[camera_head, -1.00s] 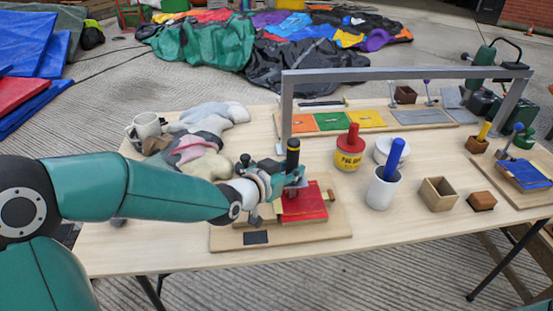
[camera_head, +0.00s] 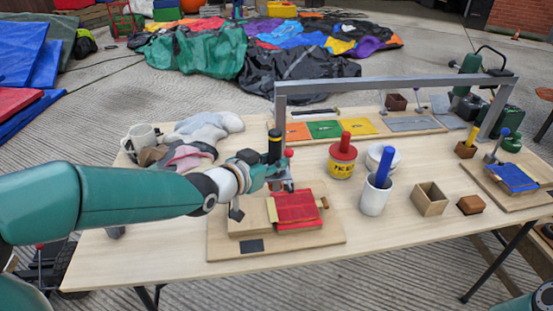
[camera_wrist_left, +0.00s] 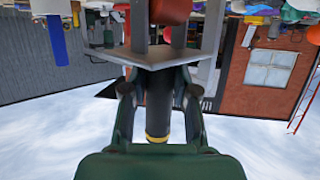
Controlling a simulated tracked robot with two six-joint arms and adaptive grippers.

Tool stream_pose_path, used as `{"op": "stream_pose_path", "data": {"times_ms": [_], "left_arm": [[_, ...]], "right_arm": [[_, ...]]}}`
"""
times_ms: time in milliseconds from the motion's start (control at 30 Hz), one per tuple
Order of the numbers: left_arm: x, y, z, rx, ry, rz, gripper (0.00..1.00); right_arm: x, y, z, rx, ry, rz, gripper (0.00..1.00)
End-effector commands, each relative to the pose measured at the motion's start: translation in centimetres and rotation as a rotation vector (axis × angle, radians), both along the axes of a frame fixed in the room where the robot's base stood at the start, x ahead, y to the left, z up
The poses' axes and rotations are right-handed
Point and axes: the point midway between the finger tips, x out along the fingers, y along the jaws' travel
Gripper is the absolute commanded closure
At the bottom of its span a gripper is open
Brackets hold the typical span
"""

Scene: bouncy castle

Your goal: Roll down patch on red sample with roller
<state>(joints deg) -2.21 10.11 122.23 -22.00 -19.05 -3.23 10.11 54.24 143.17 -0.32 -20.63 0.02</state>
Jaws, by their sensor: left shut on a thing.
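The red sample (camera_head: 312,196) lies on a wooden board (camera_head: 325,238) at the table's front middle, with a red patch (camera_head: 296,210) over it. My left gripper (camera_head: 274,174) is shut on the roller's black handle (camera_head: 275,146), which stands upright. In the left wrist view, the handle (camera_wrist_left: 158,102) with its yellow band sits between the fingers, and a grey fork holds a reddish drum (camera_wrist_left: 170,10). The roller's lower end is near the back left edge of the red sample; contact is unclear. My right gripper is out of view.
A grey metal frame (camera_head: 390,83) spans the table's back.

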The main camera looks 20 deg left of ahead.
Motion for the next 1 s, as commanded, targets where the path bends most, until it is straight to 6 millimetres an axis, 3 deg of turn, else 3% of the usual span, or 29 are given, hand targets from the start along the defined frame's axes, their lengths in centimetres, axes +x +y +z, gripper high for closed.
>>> {"op": "stream_pose_path", "data": {"times_ms": [400,1000], "left_arm": [[0.1,-0.2,3.1,0.000,-0.005,-0.004,1.00],[0.2,-0.3,3.3,0.000,-0.005,-0.006,1.00]], "right_arm": [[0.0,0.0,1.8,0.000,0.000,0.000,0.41],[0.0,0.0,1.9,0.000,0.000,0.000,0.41]]}}
